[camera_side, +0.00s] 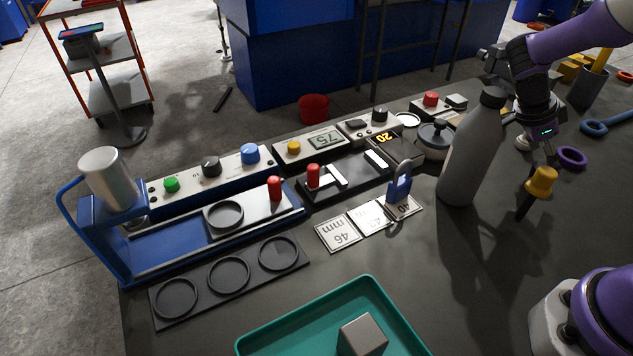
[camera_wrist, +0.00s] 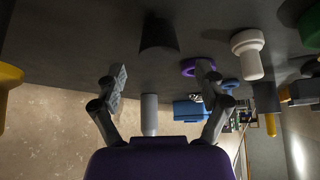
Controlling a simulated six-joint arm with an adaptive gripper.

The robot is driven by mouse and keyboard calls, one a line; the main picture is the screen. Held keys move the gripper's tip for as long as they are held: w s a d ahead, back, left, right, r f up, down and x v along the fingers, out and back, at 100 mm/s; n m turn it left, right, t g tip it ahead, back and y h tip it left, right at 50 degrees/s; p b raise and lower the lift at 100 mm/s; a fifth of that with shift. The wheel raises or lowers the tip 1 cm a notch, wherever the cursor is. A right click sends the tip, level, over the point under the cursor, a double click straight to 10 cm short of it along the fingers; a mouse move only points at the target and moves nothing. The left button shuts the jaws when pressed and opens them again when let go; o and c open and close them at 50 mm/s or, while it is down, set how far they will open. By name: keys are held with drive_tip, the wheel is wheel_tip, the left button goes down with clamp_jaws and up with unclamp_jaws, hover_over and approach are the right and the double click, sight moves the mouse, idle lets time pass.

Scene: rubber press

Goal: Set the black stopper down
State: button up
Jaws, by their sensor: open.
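The black stopper (camera_wrist: 158,35) is a dark, tapered plug in the wrist view, standing on the dark bench top. It lies beyond my fingertips, roughly in line with the space between them, and a gap shows on both sides. My gripper (camera_wrist: 163,80) is open, with nothing held between its fingers. In the side view my gripper (camera_side: 547,152) is at the right, pointing down behind a yellow flanged plug (camera_side: 541,180). A dark shape below that plug may be the stopper or shadow; I cannot tell.
A grey bottle (camera_side: 472,150) stands left of my gripper. A purple ring (camera_side: 571,158) lies behind it. The wrist view also shows a white flanged plug (camera_wrist: 248,52).

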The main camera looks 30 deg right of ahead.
wheel_tip(320, 180, up, 8)
drive_tip(key=shift+w+a, duration=0.15)
drive_tip(key=shift+a, duration=0.15)
drive_tip(key=shift+r, duration=0.15)
